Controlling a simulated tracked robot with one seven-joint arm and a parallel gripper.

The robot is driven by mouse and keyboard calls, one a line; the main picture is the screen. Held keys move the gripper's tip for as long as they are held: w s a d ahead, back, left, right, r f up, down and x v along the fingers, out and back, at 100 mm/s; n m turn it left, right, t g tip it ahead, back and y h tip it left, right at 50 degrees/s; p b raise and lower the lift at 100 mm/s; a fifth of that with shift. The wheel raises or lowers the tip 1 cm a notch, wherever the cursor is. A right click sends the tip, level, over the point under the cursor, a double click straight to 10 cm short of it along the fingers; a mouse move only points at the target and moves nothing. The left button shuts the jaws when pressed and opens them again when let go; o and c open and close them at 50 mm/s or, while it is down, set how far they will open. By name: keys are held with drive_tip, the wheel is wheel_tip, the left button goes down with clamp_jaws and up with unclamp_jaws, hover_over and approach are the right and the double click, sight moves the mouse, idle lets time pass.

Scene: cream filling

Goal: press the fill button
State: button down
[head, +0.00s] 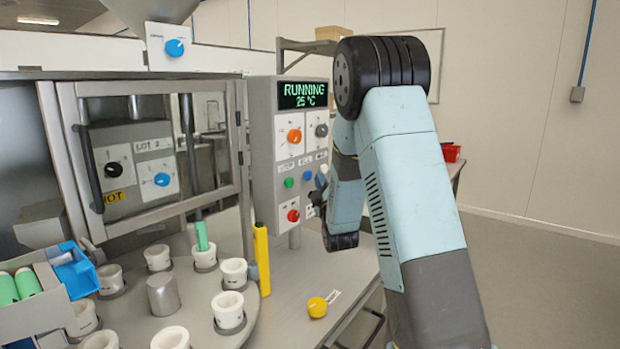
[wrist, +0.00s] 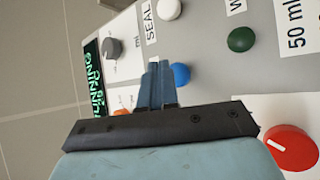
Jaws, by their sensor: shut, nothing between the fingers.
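The control panel (head: 262,135) stands upright with a row of three small buttons: green (head: 289,183), blue (head: 307,175) and white (head: 323,168). The small label above the blue one seems to read FILL, but is hard to make out. In the wrist view the blue button (wrist: 180,75) is partly hidden behind my gripper (wrist: 157,68), whose blue-grey fingers are shut and empty. Their tips lie just beside the blue button in the picture; I cannot tell whether they touch it. The white button (wrist: 169,8), labelled SEAL, and the green button (wrist: 241,39) are clear of the fingers.
A red knob (head: 293,216) sits below the buttons, also in the wrist view (wrist: 291,147). Orange (head: 294,136) and grey (head: 321,130) knobs are above, under a display (head: 302,94) reading RUNNING 25 °C. A turntable (head: 205,310) with white cups is at left.

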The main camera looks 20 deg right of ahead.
drive_tip(key=s+d, duration=0.1)
drive_tip(key=s, duration=0.1)
drive_tip(key=s+d, duration=0.1)
drive_tip(key=d, duration=0.1)
drive_tip(key=shift+s, duration=0.4)
idle(0.4)
drive_tip(key=s+a+r+m+g, duration=0.2)
drive_tip(key=s+r+m+g, duration=0.4)
drive_tip(key=s+m+g, duration=0.25)
drive_tip(key=s+a+m+g, duration=0.1)
drive_tip(key=s+m+g, duration=0.1)
drive_tip(key=s, duration=0.8)
drive_tip(key=s+a+f+m+g, duration=0.1)
drive_tip(key=s+g, duration=0.3)
drive_tip(key=s, duration=0.7)
drive_tip(key=s+a+f+m+g, duration=0.1)
drive_tip(key=s+a+m+g, duration=0.1)
drive_tip(key=s, duration=0.8)
drive_tip(key=shift+s+m+g, duration=0.25)
drive_tip(key=shift+m+g, duration=0.1)
drive_tip(key=shift+g, duration=0.1)
drive_tip(key=shift+a+f, duration=0.1)
